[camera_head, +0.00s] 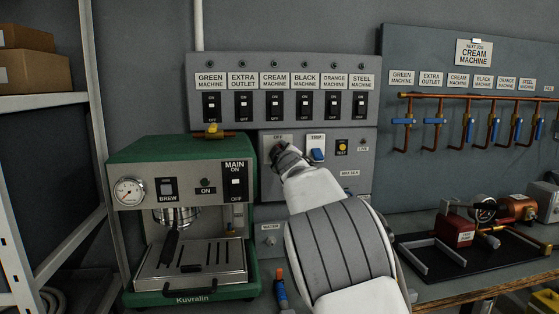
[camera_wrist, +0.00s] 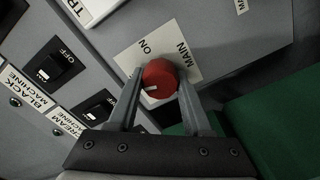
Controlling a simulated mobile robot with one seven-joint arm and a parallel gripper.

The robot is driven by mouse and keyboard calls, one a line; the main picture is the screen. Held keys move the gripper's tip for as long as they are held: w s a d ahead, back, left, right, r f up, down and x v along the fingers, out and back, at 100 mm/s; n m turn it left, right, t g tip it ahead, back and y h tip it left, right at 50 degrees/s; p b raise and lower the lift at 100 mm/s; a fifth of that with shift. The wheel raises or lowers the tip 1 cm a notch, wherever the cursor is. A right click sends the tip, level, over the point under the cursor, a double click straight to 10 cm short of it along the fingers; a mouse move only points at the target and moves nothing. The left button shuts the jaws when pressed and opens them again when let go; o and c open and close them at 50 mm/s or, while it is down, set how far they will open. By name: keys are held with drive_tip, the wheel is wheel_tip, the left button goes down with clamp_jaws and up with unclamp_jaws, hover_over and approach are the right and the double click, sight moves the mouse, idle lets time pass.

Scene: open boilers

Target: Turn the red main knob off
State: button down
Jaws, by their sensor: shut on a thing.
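The red main knob (camera_wrist: 160,76) sits on a white plate (camera_wrist: 190,48) marked ON and MAIN in the wrist view. A pale mark shows on the knob's lower left side in that view. My gripper (camera_wrist: 158,82) has one finger on each side of the knob and is shut on it. In the head view my gripper (camera_head: 279,152) reaches the lower panel, beside the blue-and-white TRIP switch. The knob is mostly hidden there behind my gripper. A label that seems to read OFF shows just above it.
The green coffee machine (camera_head: 180,220) stands close on the left of my arm. The switch panel (camera_head: 284,75) with a row of black switches is above. Copper pipes with blue valves (camera_head: 403,121) are at the right, over a bench (camera_head: 480,275) with a small pump.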

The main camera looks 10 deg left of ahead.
drive_tip(key=shift+f+n+b, duration=0.1)
drive_tip(key=shift+n+b, duration=0.75)
drive_tip(key=shift+n, duration=0.85)
drive_tip(key=shift+c, duration=1.6)
unclamp_jaws()
drive_tip(key=shift+s, duration=0.15)
drive_tip(key=b+v, duration=0.4)
drive_tip(key=v, duration=1.3)
drive_tip(key=shift+b, duration=0.35)
drive_tip(key=shift+d, duration=0.1)
